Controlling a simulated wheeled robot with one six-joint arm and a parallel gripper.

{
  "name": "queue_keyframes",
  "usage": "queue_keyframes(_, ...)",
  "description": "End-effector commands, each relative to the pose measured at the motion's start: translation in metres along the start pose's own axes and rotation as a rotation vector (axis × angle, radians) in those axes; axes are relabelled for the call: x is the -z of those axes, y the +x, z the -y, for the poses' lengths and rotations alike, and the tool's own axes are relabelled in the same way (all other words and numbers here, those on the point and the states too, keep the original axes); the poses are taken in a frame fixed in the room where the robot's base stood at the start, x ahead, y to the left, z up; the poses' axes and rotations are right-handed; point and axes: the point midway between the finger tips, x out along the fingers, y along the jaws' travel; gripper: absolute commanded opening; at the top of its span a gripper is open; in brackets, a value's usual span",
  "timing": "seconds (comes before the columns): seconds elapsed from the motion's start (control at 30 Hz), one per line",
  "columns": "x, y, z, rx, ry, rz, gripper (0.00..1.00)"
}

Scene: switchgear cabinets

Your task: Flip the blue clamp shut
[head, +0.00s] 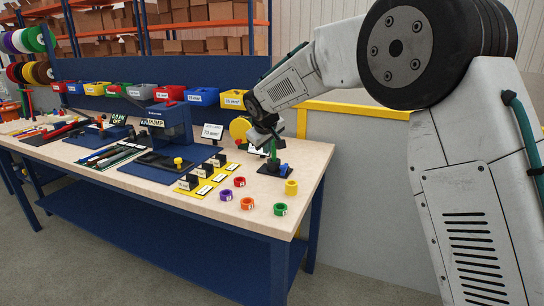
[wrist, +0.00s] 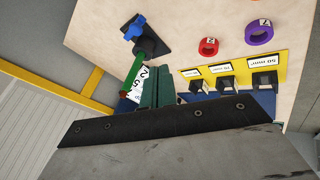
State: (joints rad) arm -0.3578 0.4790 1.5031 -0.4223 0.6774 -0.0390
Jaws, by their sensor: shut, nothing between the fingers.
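The blue clamp (head: 284,168) is a small blue piece on a black base (head: 265,171) near the right end of the workbench. In the wrist view the blue clamp (wrist: 135,27) shows at the upper left, on the black base (wrist: 153,44). A green cable (wrist: 134,72) with a copper-coloured end rises from that base. It also shows in the head view (head: 274,148). My gripper (head: 268,136) is above the base, close to the cable's upper part. In the wrist view its dark green fingers (wrist: 157,84) are together and empty, apart from the blue clamp. Whether the clamp is open is unclear.
Coloured rings, including a red ring (head: 240,182) and a purple ring (head: 226,195), lie in front. A yellow strip (head: 205,183) with labelled black blocks and a blue press (head: 168,130) stand to the left. A labelled card (head: 213,131) stands behind.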

Motion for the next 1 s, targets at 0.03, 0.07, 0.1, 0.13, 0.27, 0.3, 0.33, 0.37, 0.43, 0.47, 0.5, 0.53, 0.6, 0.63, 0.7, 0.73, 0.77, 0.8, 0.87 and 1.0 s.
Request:
queue_keyframes(0.03, 0.002, -0.005, 0.001, 0.0, 0.0, -0.001, 0.0)
queue_keyframes(0.07, 0.002, -0.007, 0.001, 0.0, 0.0, -0.001, 0.0)
queue_keyframes(0.1, 0.002, -0.009, 0.001, 0.0, 0.0, -0.001, 0.0)
queue_keyframes(0.13, 0.003, -0.009, 0.002, 0.0, 0.0, 0.0, 0.0)
queue_keyframes(0.27, 0.003, -0.011, 0.002, 0.0, 0.0, 0.0, 0.0)
queue_keyframes(0.3, 0.003, -0.011, 0.002, 0.0, 0.0, 0.0, 0.0)
queue_keyframes(0.33, 0.003, -0.011, 0.002, 0.0, 0.0, 0.0, 0.0)
queue_keyframes(0.37, 0.003, -0.011, 0.002, 0.0, 0.0, 0.0, 0.0)
queue_keyframes(0.43, 0.003, -0.011, 0.002, 0.0, 0.0, 0.0, 0.0)
queue_keyframes(0.47, 0.003, -0.011, 0.002, 0.0, 0.0, 0.0, 0.0)
queue_keyframes(0.5, 0.002, -0.012, 0.001, 0.0, 0.002, 0.001, 0.0)
queue_keyframes(0.53, 0.001, -0.014, 0.0, 0.0, 0.004, 0.002, 0.0)
queue_keyframes(0.6, -0.007, -0.023, -0.005, 0.0, 0.017, 0.01, 0.0)
queue_keyframes(0.63, -0.013, -0.029, -0.009, 0.001, 0.026, 0.016, 0.0)
queue_keyframes(0.7, -0.032, -0.049, -0.019, 0.004, 0.059, 0.036, 0.0)
queue_keyframes(0.73, -0.043, -0.06, -0.024, 0.006, 0.076, 0.047, 0.0)
queue_keyframes(0.77, -0.055, -0.072, -0.028, 0.009, 0.094, 0.059, 0.0)
queue_keyframes(0.8, -0.074, -0.088, -0.034, 0.014, 0.123, 0.079, 0.0)
queue_keyframes(0.87, -0.106, -0.114, -0.04, 0.023, 0.168, 0.109, 0.0)
queue_keyframes(1.0, -0.184, -0.17, -0.043, 0.05, 0.272, 0.181, 0.0)
